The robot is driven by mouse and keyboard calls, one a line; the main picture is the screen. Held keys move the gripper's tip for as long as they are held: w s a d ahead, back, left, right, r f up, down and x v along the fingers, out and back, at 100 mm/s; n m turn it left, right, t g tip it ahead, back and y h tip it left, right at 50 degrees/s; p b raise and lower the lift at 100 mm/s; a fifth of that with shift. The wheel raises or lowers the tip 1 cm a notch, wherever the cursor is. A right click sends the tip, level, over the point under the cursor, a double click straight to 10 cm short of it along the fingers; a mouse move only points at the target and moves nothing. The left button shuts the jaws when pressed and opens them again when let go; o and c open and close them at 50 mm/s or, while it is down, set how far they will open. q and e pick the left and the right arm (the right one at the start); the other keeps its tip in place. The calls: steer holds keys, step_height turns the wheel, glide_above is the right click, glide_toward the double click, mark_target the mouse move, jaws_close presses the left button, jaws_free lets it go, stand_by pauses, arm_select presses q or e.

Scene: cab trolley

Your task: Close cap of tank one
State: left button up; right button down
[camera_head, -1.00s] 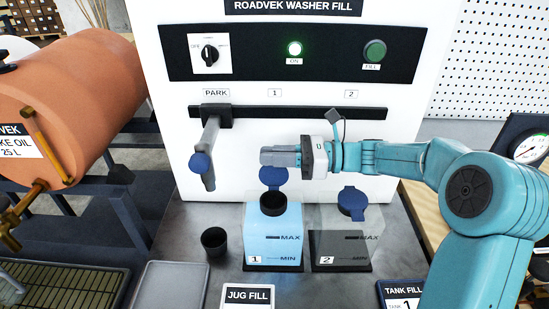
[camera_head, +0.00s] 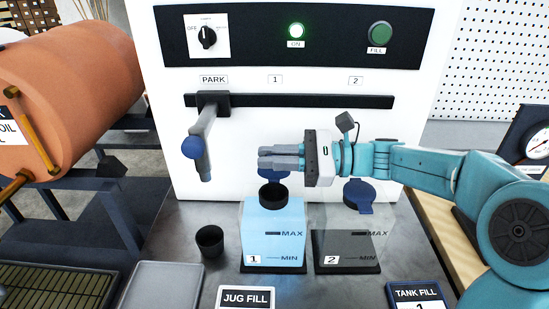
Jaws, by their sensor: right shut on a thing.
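Tank one (camera_head: 273,232) holds light blue liquid and bears the label 1. Its dark round neck (camera_head: 272,196) is open on top. Its blue cap (camera_head: 270,178) stands up behind the neck, mostly hidden by my right gripper (camera_head: 268,158). The right gripper comes in from the right, above the neck, with its fingers pointing left. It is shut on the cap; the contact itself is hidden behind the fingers. My left gripper is not in view.
Tank two (camera_head: 345,242), with a blue cap (camera_head: 358,195), stands just right. A nozzle with a blue knob (camera_head: 192,147) hangs at PARK, left of tank one. A black cup (camera_head: 210,240) and a grey tray (camera_head: 165,285) are at the front left. An orange drum (camera_head: 75,90) is far left.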

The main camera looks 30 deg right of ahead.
steer(key=c, duration=1.3)
jaws_free()
steer(key=shift+a, duration=0.1)
steer(key=b+v, duration=0.1)
steer(key=v, duration=1.5)
steer(key=shift+d, duration=0.25)
